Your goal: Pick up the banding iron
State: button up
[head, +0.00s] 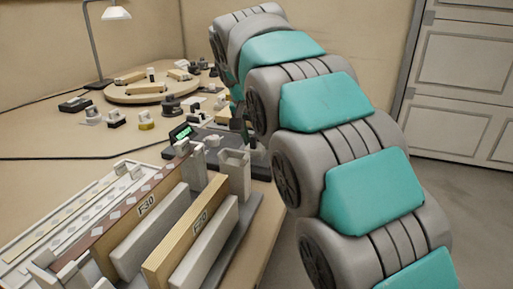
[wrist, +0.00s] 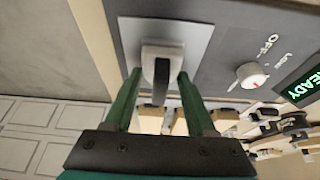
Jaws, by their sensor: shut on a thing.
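The banding iron (wrist: 161,62) is a pale, blocky piece with a dark strip along its middle, seen in the wrist view over a light square plate (wrist: 190,35) on a dark grey station. My gripper (wrist: 158,80) has its two green fingers on either side of the iron and is shut on it. I cannot tell whether the iron touches the plate. In the head view the station (head: 183,147) with its green display sits on the bench; my arm reaches over its far side, and I cannot make out the iron there.
The station has a white dial (wrist: 251,75) marked OFF and Low, and a display (wrist: 303,86) reading READY. A rack of boards (head: 165,240) stands in front. A round wooden board (head: 140,97) with small parts and a lamp (head: 104,30) stand behind. Floor lies right of the bench.

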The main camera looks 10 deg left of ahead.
grip_shut()
jog(key=shift+r, duration=0.1)
dwell(0.3)
